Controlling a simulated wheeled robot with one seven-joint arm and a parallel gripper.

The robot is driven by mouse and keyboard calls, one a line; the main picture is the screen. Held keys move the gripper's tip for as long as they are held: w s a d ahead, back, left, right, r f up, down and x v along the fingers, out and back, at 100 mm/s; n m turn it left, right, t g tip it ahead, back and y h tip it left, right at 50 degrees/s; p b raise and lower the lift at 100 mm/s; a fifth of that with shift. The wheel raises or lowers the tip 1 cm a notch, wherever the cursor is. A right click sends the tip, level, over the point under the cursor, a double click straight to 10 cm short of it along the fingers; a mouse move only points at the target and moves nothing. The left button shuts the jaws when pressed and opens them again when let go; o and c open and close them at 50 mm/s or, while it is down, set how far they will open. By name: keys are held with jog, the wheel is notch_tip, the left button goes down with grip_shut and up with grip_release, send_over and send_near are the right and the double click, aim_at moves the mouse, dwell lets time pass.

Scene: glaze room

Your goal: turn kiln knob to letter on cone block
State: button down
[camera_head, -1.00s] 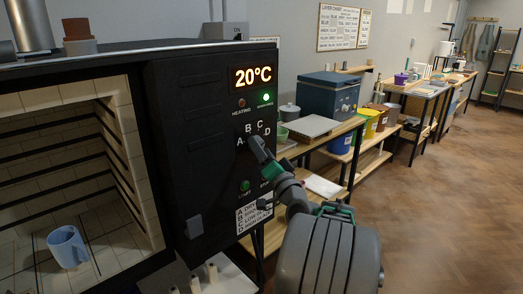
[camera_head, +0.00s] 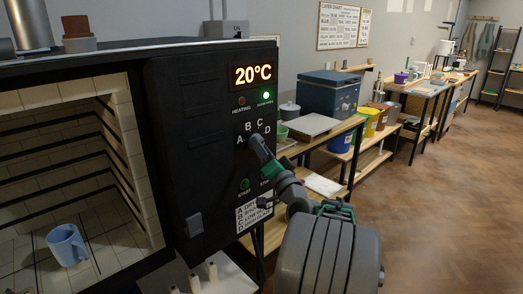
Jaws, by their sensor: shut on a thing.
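The kiln (camera_head: 165,110) stands at the left, with its chamber open. Its control panel has a display (camera_head: 254,75) reading 20°C and the letters A, B, C and D in an arc (camera_head: 254,130). My gripper (camera_head: 257,141) is at the panel just below these letters, shut on the kiln knob. The gripper hides the knob, so its pointer direction cannot be read.
A blue mug (camera_head: 67,245) stands inside the kiln chamber. Below the letters are a green start button (camera_head: 245,184) and a lettered legend card (camera_head: 254,213). Right of the kiln, wooden shelves hold a blue box (camera_head: 329,92) and buckets. The floor (camera_head: 440,200) at the right is clear.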

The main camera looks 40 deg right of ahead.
jog(key=n+y+b, duration=0.2)
jog(key=n+b, duration=0.2)
jog(key=b, duration=0.3)
jog(key=n+t+y+b, duration=0.1)
jog(key=n+y+b, duration=0.1)
jog(key=n+b, duration=0.2)
jog(key=n+t+y+b, duration=0.1)
jog(key=n+b, duration=0.3)
jog(key=b, duration=0.6)
jog(key=shift+d+f+y, duration=0.25)
jog(key=shift+d+y, duration=0.1)
jog(key=shift+y, duration=0.25)
jog(key=shift+r+n, duration=0.1)
jog(key=shift+n, duration=0.2)
jog(key=c, duration=0.9)
grip_release()
